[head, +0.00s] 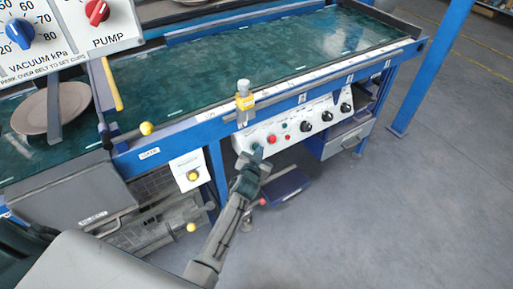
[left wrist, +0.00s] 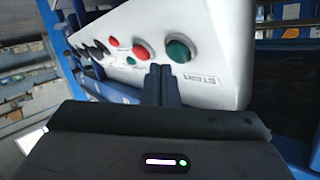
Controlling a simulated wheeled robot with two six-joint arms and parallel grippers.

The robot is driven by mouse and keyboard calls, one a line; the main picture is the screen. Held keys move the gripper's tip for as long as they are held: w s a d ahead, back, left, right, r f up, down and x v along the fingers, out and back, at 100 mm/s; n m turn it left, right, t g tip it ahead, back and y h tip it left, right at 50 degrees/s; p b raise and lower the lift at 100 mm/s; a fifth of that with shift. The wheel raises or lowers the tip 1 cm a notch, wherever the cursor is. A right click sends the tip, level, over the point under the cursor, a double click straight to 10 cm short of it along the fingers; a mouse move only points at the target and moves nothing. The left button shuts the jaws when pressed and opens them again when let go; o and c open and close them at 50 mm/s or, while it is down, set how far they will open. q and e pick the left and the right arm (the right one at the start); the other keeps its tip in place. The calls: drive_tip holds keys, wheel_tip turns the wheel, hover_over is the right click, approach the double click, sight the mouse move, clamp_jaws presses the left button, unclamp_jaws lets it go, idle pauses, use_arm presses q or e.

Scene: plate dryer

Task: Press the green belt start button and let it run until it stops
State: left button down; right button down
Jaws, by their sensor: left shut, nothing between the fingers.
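The green start button (left wrist: 178,51) sits on the white control panel (left wrist: 215,55), next to a START label, in the left wrist view. In the head view the panel (head: 300,120) hangs under the belt's front rail, and the button (head: 257,149) is at its left end. My left gripper (head: 254,160) is shut and empty, with its fingertips close to the button. In the left wrist view the fingers (left wrist: 161,82) end just below and left of the button; I cannot tell whether they touch it. The green belt (head: 240,60) runs behind the panel. My right gripper is not in view.
A red button (head: 271,139) and black knobs (head: 326,116) sit right of the green button. A plate (head: 60,105) lies at the belt's left. Open floor (head: 400,210) is at the right.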

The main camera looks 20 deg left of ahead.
use_arm(q)
drive_tip(key=shift+w+a+f, duration=0.15)
drive_tip(key=shift+a, duration=0.05)
